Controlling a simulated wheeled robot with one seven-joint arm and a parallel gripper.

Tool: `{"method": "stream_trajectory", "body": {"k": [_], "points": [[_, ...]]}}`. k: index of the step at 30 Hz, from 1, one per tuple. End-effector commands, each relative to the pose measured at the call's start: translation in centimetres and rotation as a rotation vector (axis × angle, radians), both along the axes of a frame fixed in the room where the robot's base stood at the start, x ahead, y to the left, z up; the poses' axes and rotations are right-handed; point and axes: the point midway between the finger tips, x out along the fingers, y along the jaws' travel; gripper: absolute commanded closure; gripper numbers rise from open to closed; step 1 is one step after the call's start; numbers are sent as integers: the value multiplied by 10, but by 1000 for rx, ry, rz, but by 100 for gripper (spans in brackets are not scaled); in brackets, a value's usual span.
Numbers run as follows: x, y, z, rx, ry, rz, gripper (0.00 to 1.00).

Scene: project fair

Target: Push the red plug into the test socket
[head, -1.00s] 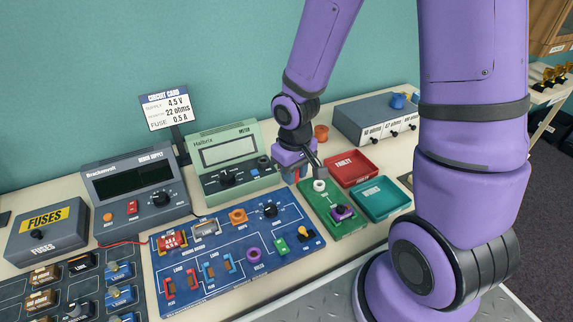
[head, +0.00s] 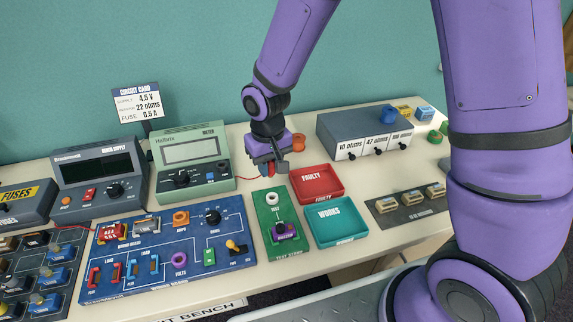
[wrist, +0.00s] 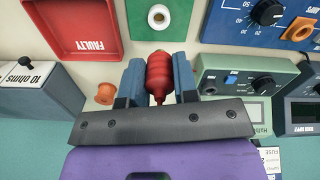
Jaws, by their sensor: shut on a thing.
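My gripper (head: 272,168) is shut on the red plug, which shows clearly between the two blue fingers in the wrist view (wrist: 158,75). The plug is ribbed, with a narrow end. In the head view only a bit of the red plug (head: 271,170) shows beneath the jaws. The test socket is a white ring with a dark hole (head: 273,199) at the back of the green test stand (head: 272,217); it also shows in the wrist view (wrist: 158,16).
The red FAULTY tray (head: 330,196) and teal WORKS tray (head: 318,236) lie right of the stand. A purple part (head: 286,231) sits on the stand's front. The green meter (head: 192,160) is left; an orange spool (head: 298,140) and grey resistor box (head: 350,135) stand behind.

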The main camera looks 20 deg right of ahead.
Motion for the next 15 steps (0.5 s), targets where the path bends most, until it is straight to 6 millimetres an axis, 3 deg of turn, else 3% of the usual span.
{"method": "stream_trajectory", "body": {"k": [5, 15], "points": [[1, 3, -4, 0, 1, 0, 96], [0, 3, -31, 0, 2, 1, 96]]}}
